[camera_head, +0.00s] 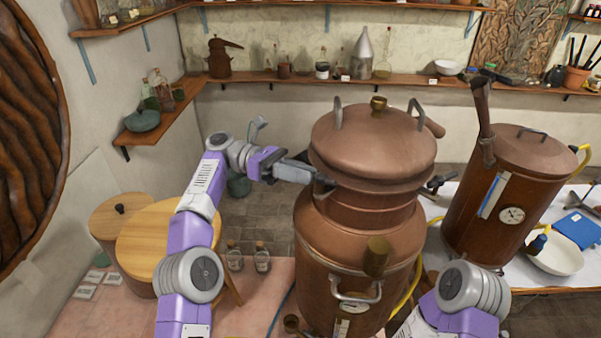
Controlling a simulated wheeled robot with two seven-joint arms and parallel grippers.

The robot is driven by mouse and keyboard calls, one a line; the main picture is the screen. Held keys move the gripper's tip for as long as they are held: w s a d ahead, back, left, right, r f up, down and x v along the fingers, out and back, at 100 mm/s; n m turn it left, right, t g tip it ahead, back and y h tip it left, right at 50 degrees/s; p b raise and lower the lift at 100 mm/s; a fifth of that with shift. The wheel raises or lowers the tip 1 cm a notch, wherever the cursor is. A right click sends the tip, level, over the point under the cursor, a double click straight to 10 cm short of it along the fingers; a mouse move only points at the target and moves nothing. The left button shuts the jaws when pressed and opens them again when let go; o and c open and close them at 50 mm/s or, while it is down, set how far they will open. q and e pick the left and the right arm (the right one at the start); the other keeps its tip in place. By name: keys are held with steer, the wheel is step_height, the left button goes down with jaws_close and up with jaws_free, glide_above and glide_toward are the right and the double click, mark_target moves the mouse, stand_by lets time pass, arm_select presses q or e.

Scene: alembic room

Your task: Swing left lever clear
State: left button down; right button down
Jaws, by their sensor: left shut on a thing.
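A large copper still (345,240) stands in the middle, with a domed copper lid (372,145) on its neck. My left gripper (318,178) reaches in from the left and is shut at the left side of the neck, just below the lid's rim. It is shut on the left lever, a small dark piece mostly hidden by the jaws. A dark right lever (438,183) sticks out on the other side of the neck. My right arm shows at the lower right, but its gripper is not in view.
A second copper vessel (505,195) with a gauge stands on the table at the right, beside a white bowl (555,254) and a blue book (577,229). A round wooden stool (160,245) and small bottles (262,257) are at the left. Shelves line the walls.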

arm_select(q)
steer(key=shift+r, duration=0.1)
steer(key=c, duration=1.1)
jaws_free()
